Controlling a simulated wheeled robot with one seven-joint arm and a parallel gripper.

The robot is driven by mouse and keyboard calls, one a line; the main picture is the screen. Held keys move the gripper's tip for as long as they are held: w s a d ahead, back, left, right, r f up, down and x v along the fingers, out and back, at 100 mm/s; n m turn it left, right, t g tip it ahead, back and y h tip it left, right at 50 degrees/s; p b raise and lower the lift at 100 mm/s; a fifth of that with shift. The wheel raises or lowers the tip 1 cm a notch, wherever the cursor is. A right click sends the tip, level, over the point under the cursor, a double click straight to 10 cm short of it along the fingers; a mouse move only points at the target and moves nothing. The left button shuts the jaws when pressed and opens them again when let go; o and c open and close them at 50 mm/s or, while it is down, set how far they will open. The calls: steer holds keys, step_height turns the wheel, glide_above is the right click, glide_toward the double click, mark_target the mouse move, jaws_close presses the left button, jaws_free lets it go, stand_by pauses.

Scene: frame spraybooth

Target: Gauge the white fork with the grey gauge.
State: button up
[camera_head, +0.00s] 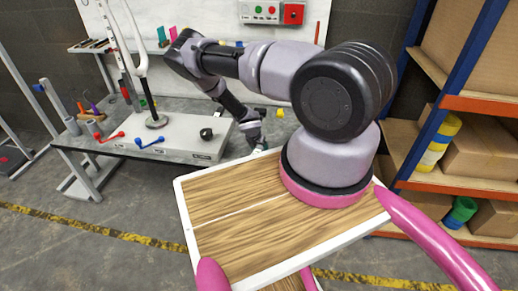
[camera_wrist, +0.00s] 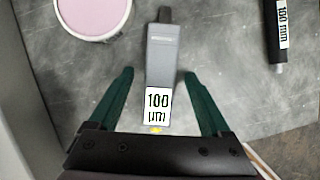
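The white fork (camera_head: 142,62) stands upright on the grey stand plate (camera_head: 185,138) on the bench, at the left of the head view. The grey gauge (camera_wrist: 162,58) lies on the grey bench top in the wrist view, with a white "100 µm" label facing me. My gripper (camera_wrist: 158,76) is open, with one green finger on each side of the gauge and a visible gap on both sides. In the head view my gripper (camera_head: 257,146) is low at the bench's right end, and the gauge cannot be made out there.
Shelving (camera_head: 440,120) stands at the right.

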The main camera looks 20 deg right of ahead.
steer(key=s+a+r+m+t+y, duration=0.15)
steer(key=r+m, duration=0.45)
steer(key=r, duration=1)
steer(key=a+r+m, duration=0.3)
steer(key=r+m, duration=0.3)
steer(key=r, duration=1.1)
steer(key=a+r+m, duration=0.2)
steer(key=r+m, duration=0.4)
steer(key=r, duration=1)
steer(key=s+a+r+m+t+y, duration=0.1)
steer(key=s+r+m, duration=0.2)
steer(key=s+r, duration=0.4)
steer(key=s+a+r+m+y, duration=0.1)
steer(key=s+r+m, duration=0.35)
steer(key=r, duration=0.45)
steer(key=s+a+r+m+t+y, duration=0.1)
steer(key=s+r, duration=0.3)
steer(key=s, duration=0.4)
steer(key=s+a+r+m+t+y, duration=0.1)
steer(key=s+a+r+m, duration=0.2)
steer(key=s, duration=0.4)
steer(key=shift+s+a+r, duration=0.4)
steer(key=shift+a+r, duration=0.05)
